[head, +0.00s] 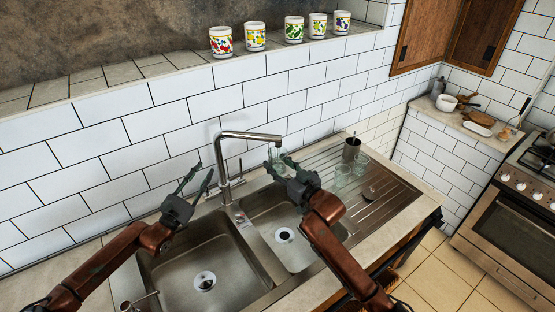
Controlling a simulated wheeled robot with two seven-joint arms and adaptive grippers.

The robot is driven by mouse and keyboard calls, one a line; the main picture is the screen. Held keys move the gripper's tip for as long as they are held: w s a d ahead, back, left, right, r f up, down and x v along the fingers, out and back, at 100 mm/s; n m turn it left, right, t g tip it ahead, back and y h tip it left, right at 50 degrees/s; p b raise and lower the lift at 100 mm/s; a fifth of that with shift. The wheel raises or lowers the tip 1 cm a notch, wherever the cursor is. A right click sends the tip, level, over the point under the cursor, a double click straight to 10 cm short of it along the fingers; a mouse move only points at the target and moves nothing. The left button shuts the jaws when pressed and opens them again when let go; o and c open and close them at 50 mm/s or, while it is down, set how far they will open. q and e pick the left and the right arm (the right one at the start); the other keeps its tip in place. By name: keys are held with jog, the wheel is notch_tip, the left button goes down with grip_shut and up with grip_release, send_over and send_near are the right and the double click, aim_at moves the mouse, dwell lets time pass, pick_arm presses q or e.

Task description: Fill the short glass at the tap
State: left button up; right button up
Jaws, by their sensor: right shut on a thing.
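The metal tap (225,160) rises behind the double sink, its spout turned to the right. My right gripper (281,163) is shut on a small clear glass (287,160), just below the spout's end. The fingers partly hide the glass, and I cannot tell whether water runs or is in it. My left gripper (198,178) is open and empty, above the back of the left basin, left of the tap.
Clear glasses (344,176) and a dark cup (351,149) stand on the ribbed drainboard (385,200) at right. The left basin (180,262) and right basin (268,222) look empty. Several patterned mugs (255,36) line the ledge above. A stove (515,200) stands far right.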

jog(key=shift+r, duration=0.1)
dwell(0.8)
jog(key=v, duration=0.7)
jog(key=shift+s+d, duration=0.15)
pick_arm(q)
jog(key=shift+c, duration=0.3)
pick_arm(e)
jog(key=shift+f, duration=0.25)
